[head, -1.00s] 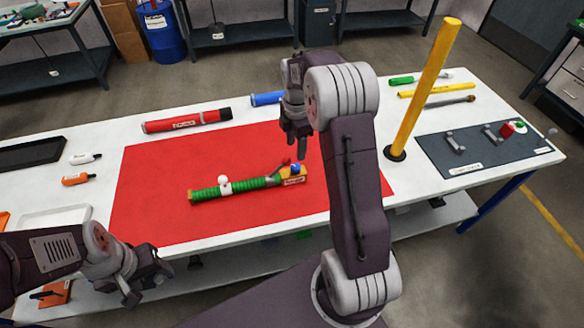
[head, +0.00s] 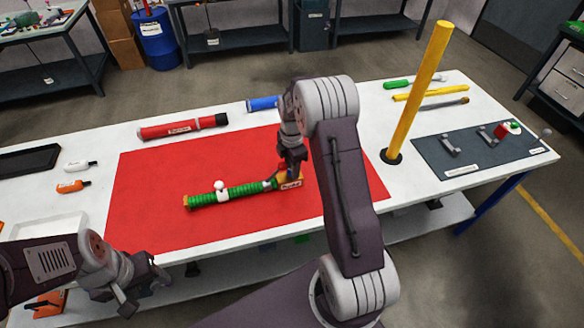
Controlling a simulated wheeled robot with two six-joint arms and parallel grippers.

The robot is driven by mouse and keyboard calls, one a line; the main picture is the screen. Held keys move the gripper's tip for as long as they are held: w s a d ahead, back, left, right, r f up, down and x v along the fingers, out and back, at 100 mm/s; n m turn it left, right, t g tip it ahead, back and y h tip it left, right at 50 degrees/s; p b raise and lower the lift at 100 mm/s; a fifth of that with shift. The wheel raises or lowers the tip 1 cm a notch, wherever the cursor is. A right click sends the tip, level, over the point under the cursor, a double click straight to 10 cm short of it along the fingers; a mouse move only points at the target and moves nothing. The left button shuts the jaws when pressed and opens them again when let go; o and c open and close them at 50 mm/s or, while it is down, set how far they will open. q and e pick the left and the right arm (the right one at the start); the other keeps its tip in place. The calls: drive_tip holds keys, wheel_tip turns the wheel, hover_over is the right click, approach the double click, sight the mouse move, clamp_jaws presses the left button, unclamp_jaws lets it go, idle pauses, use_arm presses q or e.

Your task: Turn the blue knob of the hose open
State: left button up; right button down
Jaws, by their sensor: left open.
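The green hose (head: 246,189) lies on the red mat (head: 150,220), with a white fitting (head: 221,191) along it and an orange labelled end piece (head: 291,183) at its right. My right gripper (head: 291,170) points down over that end piece, right at the place of the blue knob. The fingers cover the knob almost wholly, so I cannot tell whether they grip it or are shut. My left gripper (head: 146,289) is open and empty in front of the table's near edge, at the lower left.
A red tube (head: 180,127) and a blue tube (head: 262,104) lie behind the mat. A tall yellow pole (head: 420,90) stands on the table to the right, beside a dark mat (head: 470,160) with small fittings. White and orange bottles (head: 72,186) lie at the left.

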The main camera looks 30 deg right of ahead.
drive_tip(key=shift+r+m+p, duration=0.2)
drive_tip(key=shift+m+p, duration=0.25)
drive_tip(key=shift+m, duration=0.05)
drive_tip(key=shift+m+p, duration=0.4)
drive_tip(key=shift+m, duration=0.3)
drive_tip(key=shift+f+m+p, duration=0.2)
drive_tip(key=shift+m+p, duration=0.1)
drive_tip(key=shift+m, duration=0.8)
drive_tip(key=c, duration=1.1)
unclamp_jaws()
drive_tip(key=shift+o, duration=0.2)
wheel_tip(320, 180, up, 9)
